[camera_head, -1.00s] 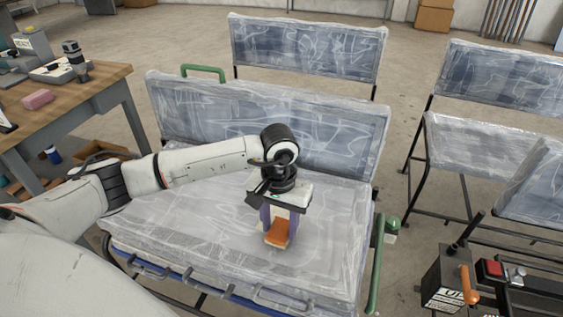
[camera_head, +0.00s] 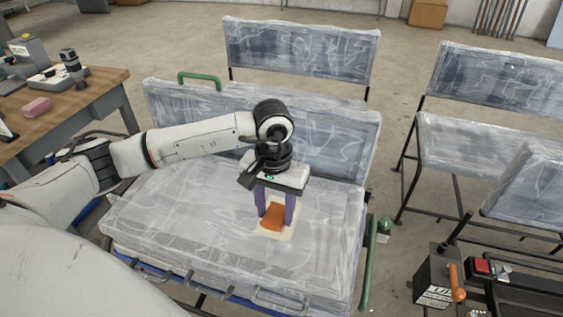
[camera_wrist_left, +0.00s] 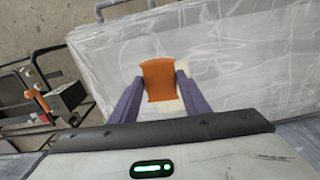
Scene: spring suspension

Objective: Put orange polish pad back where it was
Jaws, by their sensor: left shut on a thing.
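The orange polish pad (camera_head: 273,217) is between the two purple fingers of my left gripper (camera_head: 276,208), which is shut on it. The pad is over a cream-coloured patch (camera_head: 287,233) on the plastic-wrapped seat; I cannot tell whether it touches the patch. In the left wrist view the orange pad (camera_wrist_left: 159,80) sits between the fingertips of my left gripper (camera_wrist_left: 160,88), with the cream patch (camera_wrist_left: 178,107) showing around it. My right gripper is not in view.
The wrapped bench seat (camera_head: 180,225) is clear around the patch, with a backrest behind and a green rail (camera_head: 369,265) at right. A wooden table (camera_head: 85,92) with a pink block (camera_head: 37,107) stands left. More wrapped seats (camera_head: 490,85) stand right.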

